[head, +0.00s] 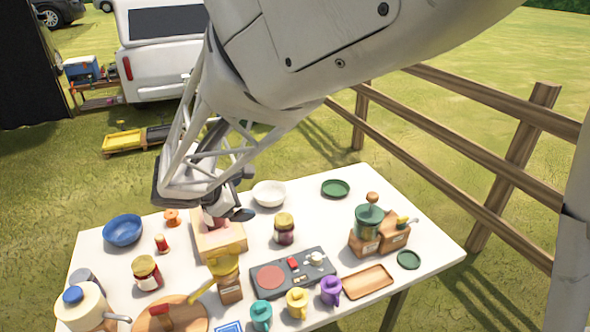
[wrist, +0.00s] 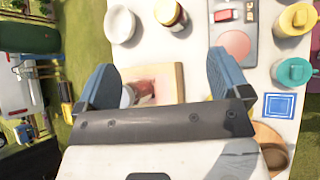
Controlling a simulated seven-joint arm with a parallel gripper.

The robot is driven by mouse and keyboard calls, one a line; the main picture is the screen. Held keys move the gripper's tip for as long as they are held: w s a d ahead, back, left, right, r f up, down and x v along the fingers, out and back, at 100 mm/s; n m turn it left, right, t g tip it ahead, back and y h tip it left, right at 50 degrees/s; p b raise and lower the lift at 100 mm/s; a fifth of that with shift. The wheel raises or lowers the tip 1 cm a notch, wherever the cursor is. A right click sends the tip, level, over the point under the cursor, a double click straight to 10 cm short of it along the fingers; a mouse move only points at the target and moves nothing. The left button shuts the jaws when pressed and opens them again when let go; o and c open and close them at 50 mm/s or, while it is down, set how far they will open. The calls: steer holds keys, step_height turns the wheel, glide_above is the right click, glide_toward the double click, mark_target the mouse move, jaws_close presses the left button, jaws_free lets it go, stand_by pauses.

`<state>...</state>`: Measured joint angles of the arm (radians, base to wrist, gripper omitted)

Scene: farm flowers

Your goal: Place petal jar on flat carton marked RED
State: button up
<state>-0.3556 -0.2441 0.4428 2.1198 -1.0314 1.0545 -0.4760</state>
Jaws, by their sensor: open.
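A flat tan carton (head: 222,240) stands on the table below my gripper (head: 228,211). It also shows in the wrist view (wrist: 172,76), with a reddish patch on top; no lettering can be read. A small clear-and-reddish jar (head: 213,217), likely the petal jar, is on the carton's far part. In the wrist view the jar (wrist: 128,96) is near the left finger, partly hidden by the gripper body. My gripper (wrist: 160,65) is open, its fingers apart on either side above the carton. I cannot tell whether a finger touches the jar.
A dark jar (head: 284,229) stands right of the carton, a red-labelled jar (head: 147,273) to its left. A white bowl (head: 269,194), blue bowl (head: 123,231), dark panel (head: 292,272) and yellow-topped wooden item (head: 226,278) surround it. The table's back right is clearer.

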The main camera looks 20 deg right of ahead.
steer(key=s+d+r+m+y, duration=0.2)
steer(key=s+m, duration=0.3)
steer(key=s, duration=0.3)
steer(key=s+d+r+m+g+y, duration=0.1)
steer(key=s+d+r+m+y, duration=0.1)
steer(key=s+m+y, duration=0.2)
steer(key=s+d+r+m+y, duration=0.2)
steer(key=s+m, duration=0.6)
steer(key=s, duration=0.5)
steer(key=shift+d+r+y, duration=0.3)
steer(key=shift+r+y, duration=0.1)
steer(key=shift+r, duration=0.2)
